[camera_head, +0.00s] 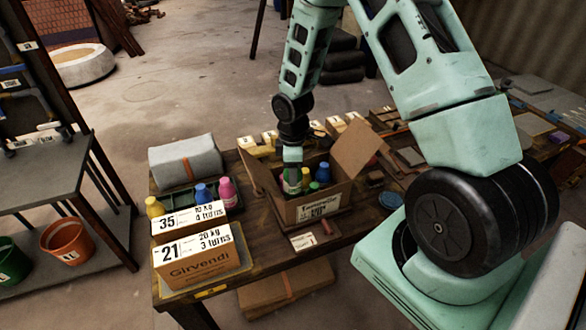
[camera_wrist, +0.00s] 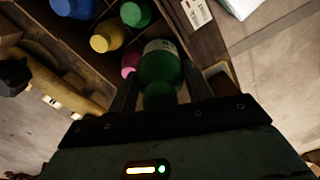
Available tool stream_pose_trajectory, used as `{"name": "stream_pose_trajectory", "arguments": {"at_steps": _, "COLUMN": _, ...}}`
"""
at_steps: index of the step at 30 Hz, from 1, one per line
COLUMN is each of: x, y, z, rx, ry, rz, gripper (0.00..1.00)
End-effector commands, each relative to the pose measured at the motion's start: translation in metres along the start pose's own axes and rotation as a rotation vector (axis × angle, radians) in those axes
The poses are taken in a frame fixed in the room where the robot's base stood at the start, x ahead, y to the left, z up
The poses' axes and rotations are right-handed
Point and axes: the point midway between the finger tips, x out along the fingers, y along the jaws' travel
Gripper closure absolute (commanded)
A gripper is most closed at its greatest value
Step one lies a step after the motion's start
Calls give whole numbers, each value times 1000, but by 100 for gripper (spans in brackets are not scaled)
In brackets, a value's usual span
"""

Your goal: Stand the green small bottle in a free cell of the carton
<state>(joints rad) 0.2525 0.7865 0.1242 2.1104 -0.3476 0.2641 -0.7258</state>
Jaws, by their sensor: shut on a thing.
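The green small bottle (camera_wrist: 160,68), with a pale label, is between the fingers of my gripper (camera_wrist: 160,88) in the wrist view. My gripper is shut on it. In the head view my gripper (camera_head: 291,164) is at the left part of the open carton (camera_head: 319,206), and the bottle (camera_head: 291,182) shows just below it. The carton has dividers and holds a blue bottle (camera_wrist: 74,6), a yellow bottle (camera_wrist: 106,36), another green bottle (camera_wrist: 136,12) and a pink bottle (camera_wrist: 130,64). I cannot tell whether the held bottle touches the carton floor; its base is hidden.
The carton's flaps (camera_head: 357,148) stand open. Left of it are boxes marked 35 (camera_head: 188,218) and 21 (camera_head: 194,252), with yellow, blue and pink bottles behind. A grey wrapped bundle (camera_head: 186,160) lies at the back left. A card (camera_head: 303,241) lies in front of the carton.

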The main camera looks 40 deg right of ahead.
Motion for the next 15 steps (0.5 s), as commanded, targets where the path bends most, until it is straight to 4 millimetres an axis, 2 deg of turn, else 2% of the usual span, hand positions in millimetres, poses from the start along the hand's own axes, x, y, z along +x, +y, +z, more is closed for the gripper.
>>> {"name": "stream_pose_trajectory", "arguments": {"at_steps": 15, "x": 3, "y": 0, "z": 0, "rx": 0, "ry": 0, "rz": 1, "gripper": 81}}
